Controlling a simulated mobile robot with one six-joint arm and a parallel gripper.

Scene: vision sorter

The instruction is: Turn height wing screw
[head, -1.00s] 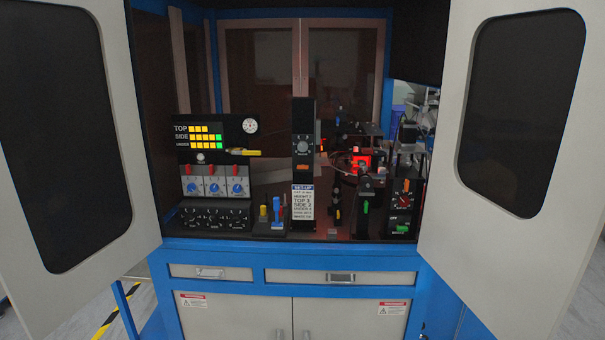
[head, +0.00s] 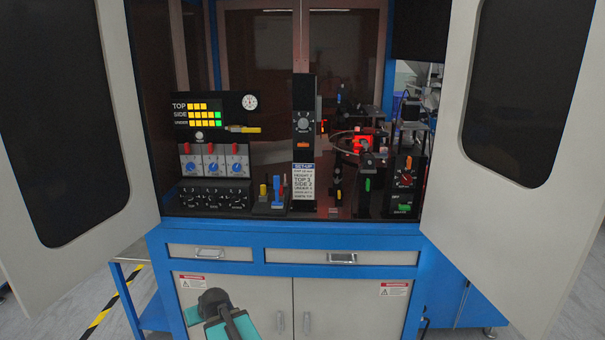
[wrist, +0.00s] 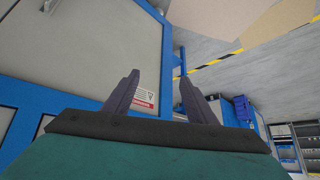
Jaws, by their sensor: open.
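No part can be surely read as the height wing screw. A black upright post (head: 304,90) in the cabinet carries a round grey knob (head: 303,123) with an orange window below it. A white set-up card (head: 303,181) is under that, with lines for height, top and side. Part of my teal arm shows low in the head view, well below the post.
A panel with yellow and green lights (head: 204,114) stands left, above red switches and blue dials (head: 212,165). A red-lit station (head: 363,145) and a black control box (head: 404,185) are right. Both cabinet doors (head: 80,120) stand open. Drawers (head: 341,258) are below the opening.

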